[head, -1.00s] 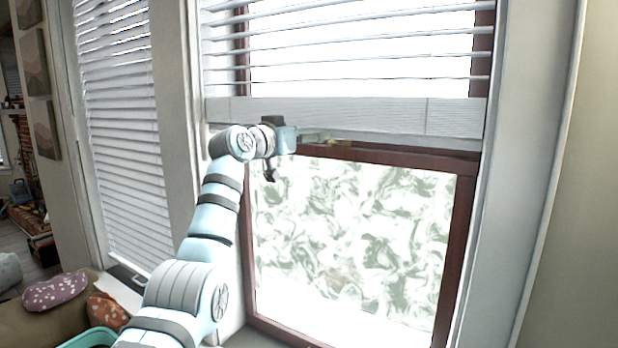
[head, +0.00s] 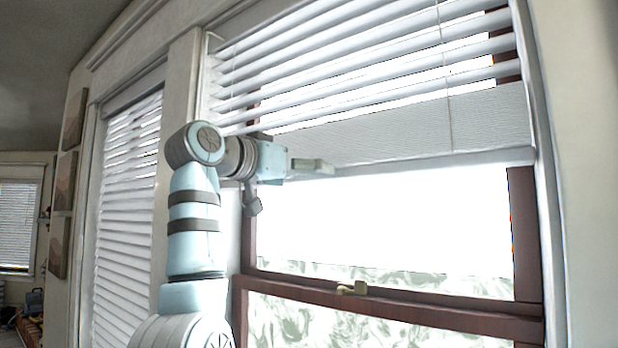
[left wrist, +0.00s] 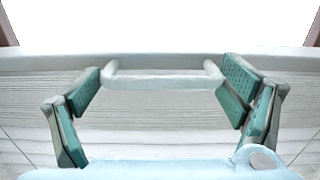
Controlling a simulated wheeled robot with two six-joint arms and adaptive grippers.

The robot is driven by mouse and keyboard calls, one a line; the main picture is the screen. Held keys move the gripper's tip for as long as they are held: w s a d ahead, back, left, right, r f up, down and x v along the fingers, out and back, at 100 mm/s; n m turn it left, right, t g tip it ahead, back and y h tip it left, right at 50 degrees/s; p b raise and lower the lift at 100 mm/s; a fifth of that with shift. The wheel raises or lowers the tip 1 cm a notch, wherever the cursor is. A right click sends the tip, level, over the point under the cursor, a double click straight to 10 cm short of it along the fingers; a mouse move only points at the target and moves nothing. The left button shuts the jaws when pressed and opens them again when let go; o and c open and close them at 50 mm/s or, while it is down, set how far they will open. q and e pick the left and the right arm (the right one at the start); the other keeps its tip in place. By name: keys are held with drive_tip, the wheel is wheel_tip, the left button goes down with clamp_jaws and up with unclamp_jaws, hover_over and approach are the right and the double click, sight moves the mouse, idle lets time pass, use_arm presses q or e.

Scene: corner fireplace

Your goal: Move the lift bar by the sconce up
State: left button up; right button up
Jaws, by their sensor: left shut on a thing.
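The lift bar (left wrist: 163,82) is a pale, flat bar on two short posts at the bottom rail of the right-hand white blind (head: 430,125). In the left wrist view it spans the space between the two green finger pads. My left gripper (head: 312,167) is shut on the bar at the left part of the blind's lower edge, seen from the side in the head view. The gripper hides the bar in the head view. The blind's bottom rail (head: 430,160) hangs well above the window's middle sash. No sconce shows. My right gripper is not in view.
Below the rail is the dark red window frame (head: 420,312) with a brass latch (head: 352,288). A second blind (head: 125,200) hangs lowered at the left, with framed pictures (head: 62,210) beyond it. The glass below the rail is unobstructed.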

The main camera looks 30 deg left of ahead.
use_arm(q)
drive_tip(key=shift+s+r, duration=0.15)
drive_tip(key=shift+r, duration=0.15)
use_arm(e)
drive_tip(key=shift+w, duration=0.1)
use_arm(q)
drive_tip(key=o, duration=1.2)
drive_tip(key=shift+o, duration=1.2)
drive_tip(key=shift+w+d, duration=0.15)
drive_tip(key=shift+w, duration=0.1)
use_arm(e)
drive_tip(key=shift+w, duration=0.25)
use_arm(q)
drive_tip(key=shift+s+a+f, duration=0.1)
drive_tip(key=shift+s+a, duration=0.1)
drive_tip(key=shift+a, duration=0.05)
drive_tip(key=s, duration=1.1)
drive_tip(key=shift+s+a, duration=0.2)
drive_tip(key=shift+s, duration=0.1)
